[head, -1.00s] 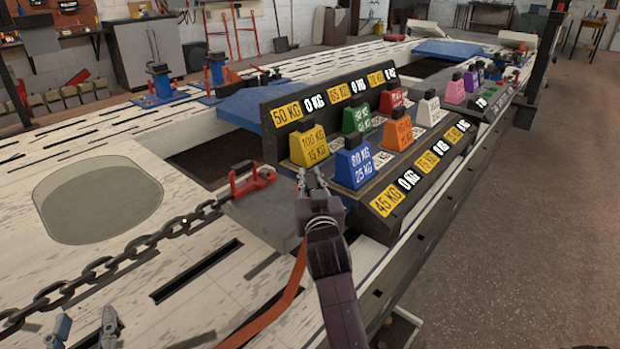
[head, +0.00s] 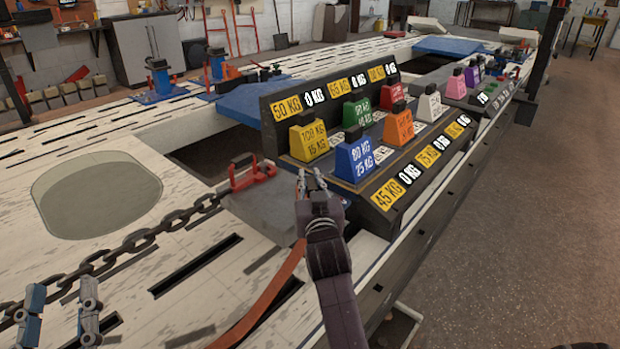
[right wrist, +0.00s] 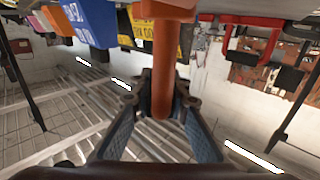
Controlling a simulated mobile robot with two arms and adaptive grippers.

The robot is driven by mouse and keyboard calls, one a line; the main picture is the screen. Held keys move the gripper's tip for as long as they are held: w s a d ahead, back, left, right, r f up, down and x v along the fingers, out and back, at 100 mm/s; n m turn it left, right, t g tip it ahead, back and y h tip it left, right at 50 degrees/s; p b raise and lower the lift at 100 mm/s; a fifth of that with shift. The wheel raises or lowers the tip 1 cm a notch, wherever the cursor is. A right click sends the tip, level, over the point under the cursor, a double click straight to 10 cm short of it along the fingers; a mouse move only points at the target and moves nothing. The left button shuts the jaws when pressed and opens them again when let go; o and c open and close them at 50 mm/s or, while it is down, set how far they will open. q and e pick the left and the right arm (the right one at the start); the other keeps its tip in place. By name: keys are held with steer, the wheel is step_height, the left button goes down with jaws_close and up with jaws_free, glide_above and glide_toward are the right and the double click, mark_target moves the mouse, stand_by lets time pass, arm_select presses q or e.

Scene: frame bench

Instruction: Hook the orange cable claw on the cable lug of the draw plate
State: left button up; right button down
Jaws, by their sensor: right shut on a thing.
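My right gripper (head: 312,178) is over the near right edge of the grey draw plate (head: 268,212). It is shut on an orange piece, taken as the cable claw (right wrist: 163,70), which stands between the fingers in the right wrist view. An orange strap (head: 268,295) runs down from beside this gripper toward the bottom of the head view. A red shackle (head: 245,177) at the chain's end sits on the plate's left part. I cannot make out the cable lug; the gripper may hide it. My left gripper (head: 60,298) is open and empty at the bottom left.
A chain (head: 135,240) runs from the shackle to the lower left across the slotted bench. A dark weight rack (head: 272,130) stands just behind and right of my right gripper, with blue (head: 355,158), yellow (head: 309,138) and other coloured weights. An oval opening lies at left.

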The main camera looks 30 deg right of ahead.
steer(key=shift+r, duration=0.1)
stand_by(0.3)
steer(key=c, duration=1.9)
jaws_free()
steer(key=shift+o, duration=0.7)
steer(key=shift+f, duration=0.25)
step_height(320, 180, up, 10)
steer(key=shift+r, duration=0.2)
